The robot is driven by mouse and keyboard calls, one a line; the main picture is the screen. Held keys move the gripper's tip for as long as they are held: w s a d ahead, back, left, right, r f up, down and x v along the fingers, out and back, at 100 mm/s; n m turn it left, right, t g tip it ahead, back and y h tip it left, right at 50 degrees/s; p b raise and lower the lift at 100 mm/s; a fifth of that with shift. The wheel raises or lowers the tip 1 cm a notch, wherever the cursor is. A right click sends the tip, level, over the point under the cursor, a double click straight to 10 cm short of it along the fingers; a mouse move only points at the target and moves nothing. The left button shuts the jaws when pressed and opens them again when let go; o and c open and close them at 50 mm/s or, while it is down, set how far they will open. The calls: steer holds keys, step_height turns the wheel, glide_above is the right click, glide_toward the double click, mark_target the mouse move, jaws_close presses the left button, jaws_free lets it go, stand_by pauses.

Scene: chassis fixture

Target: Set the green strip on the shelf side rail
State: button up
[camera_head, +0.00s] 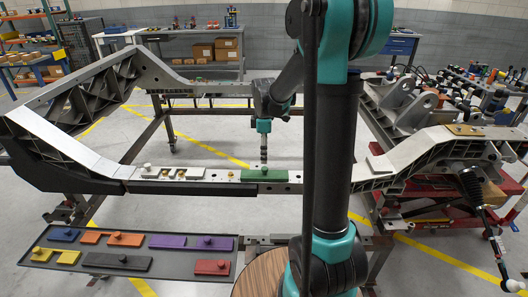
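The green strip (264,175) lies flat along the top of the near side rail (215,174) of the chassis frame, left of my arm's column. My gripper (263,158) points straight down right above the middle of the strip, at or very near its knob. The fingers are small and dark here, so I cannot tell whether they are open, shut or touching the knob.
A dark tray (190,262) in front of the rail holds several coloured pieces, among them a purple strip (207,243) and a red one (212,267). Grey and white pieces (172,173) sit on the rail left of the green strip. A round wooden top (262,275) is nearby.

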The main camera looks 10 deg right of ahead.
mark_target(265, 168)
steer(key=shift+d+f, duration=0.1)
steer(key=shift+f, duration=4.85)
steer(key=shift+f, duration=0.35)
steer(key=shift+r, duration=0.1)
steer(key=c, duration=1.5)
steer(key=shift+r, duration=4.55)
steer(key=shift+c, duration=0.2)
